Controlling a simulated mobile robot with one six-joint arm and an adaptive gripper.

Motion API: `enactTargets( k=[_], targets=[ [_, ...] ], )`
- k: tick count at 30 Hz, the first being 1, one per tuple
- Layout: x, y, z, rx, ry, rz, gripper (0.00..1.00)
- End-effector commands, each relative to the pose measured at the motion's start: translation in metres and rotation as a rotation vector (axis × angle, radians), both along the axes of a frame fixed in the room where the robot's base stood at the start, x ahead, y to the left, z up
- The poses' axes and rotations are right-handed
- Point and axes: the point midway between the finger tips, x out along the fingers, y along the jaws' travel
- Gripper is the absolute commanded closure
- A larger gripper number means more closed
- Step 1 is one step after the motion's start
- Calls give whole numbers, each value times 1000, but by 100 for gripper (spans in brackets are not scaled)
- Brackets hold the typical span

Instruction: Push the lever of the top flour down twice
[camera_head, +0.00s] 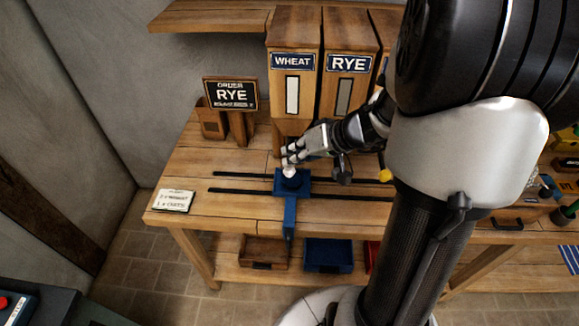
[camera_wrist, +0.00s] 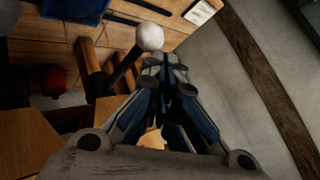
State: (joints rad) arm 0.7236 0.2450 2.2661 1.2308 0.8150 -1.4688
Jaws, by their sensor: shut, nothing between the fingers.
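The wheat bin (camera_head: 295,45) and the rye bin (camera_head: 348,48) stand side by side at the back of the wooden bench, each with a name plate and a tall window. A white ball knob (camera_head: 289,172) shows below the wheat bin; in the wrist view the white knob (camera_wrist: 150,37) tops a dark lever rod. My gripper (camera_head: 287,156) is shut and empty, its fingertips close to this knob. In the wrist view the fingertips (camera_wrist: 166,62) are just beside the knob; I cannot tell whether they touch it. My arm hides part of the bins on the right.
A sign (camera_head: 231,94) reads "ORDER RYE". A card (camera_head: 174,200) with small writing, too blurred to read surely, lies at the bench's left. A blue carriage (camera_head: 290,186) sits on dark rails below the knob. A yellow knob (camera_head: 385,175) shows further right.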

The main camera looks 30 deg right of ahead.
Motion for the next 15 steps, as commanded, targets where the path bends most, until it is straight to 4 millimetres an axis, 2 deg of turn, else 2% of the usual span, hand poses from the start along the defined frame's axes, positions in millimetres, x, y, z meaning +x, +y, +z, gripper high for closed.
enactTargets(
  k=[15],
  targets=[
    [0, 0, -5, -1, 0, 1, 100]
  ],
)
